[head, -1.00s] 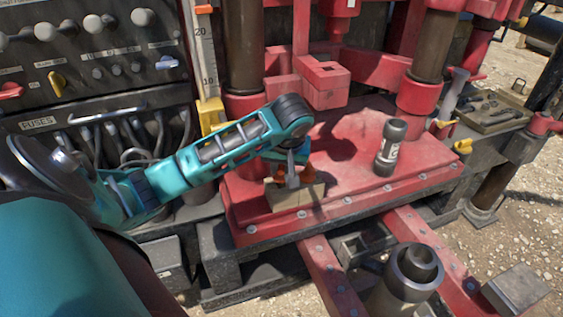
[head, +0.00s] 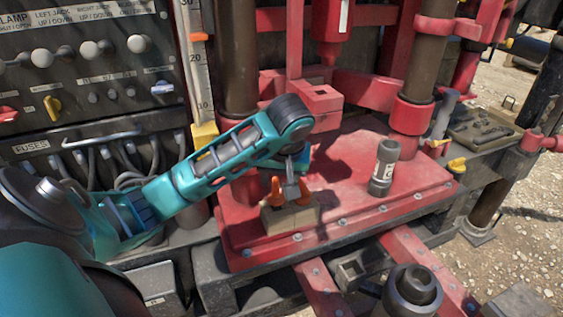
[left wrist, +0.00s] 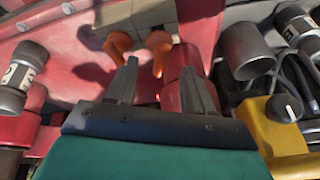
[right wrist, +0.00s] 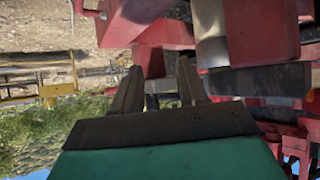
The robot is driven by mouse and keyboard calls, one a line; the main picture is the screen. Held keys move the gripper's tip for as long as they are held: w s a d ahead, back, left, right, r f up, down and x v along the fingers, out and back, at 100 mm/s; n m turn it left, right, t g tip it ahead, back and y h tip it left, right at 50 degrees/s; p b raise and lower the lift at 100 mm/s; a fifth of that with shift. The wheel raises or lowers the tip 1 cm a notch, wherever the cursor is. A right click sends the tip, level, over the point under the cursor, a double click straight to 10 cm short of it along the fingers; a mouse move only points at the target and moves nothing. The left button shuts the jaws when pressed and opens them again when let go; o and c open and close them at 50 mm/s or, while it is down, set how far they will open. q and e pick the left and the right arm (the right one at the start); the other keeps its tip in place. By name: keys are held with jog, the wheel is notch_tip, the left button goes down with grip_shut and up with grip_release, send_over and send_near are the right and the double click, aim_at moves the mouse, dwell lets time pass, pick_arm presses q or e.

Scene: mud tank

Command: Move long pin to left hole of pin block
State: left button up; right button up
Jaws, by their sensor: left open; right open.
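The pin block (head: 292,219) is a pale tan block at the front left of the red platform. Two orange pins stand at it, one left (head: 273,192) and one right (head: 304,194); the left wrist view also shows the two orange pins (left wrist: 117,43) beside the block (left wrist: 140,14). I cannot tell which pin is longer, and the holes are hidden. My left gripper (head: 290,184) points down just above the block, between the pins in the head view. Its fingers (left wrist: 158,74) are apart and empty. My right gripper (right wrist: 158,78) is open and empty, away from the block.
A dark cylinder with a pale label (head: 384,166) stands on the red platform (head: 345,190), right of the block. A red square-ended bracket (head: 318,100) and a brown column (head: 236,60) rise behind. A control panel (head: 80,60) is at left, a tool tray (head: 485,125) at right.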

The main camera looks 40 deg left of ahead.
pick_arm(q)
jog(key=v, duration=0.7)
jog(key=shift+s, duration=0.1)
jog(key=shift+d, duration=0.1)
dwell(0.4)
jog(key=w+d+f+m+t+h, duration=0.2)
jog(key=d+f+m+t+h, duration=0.35)
jog(key=d+f, duration=1.05)
jog(key=s+f+m+t, duration=0.3)
jog(key=s+f+m, duration=0.2)
jog(key=s+f, duration=0.6)
jog(key=shift+s, duration=1.05)
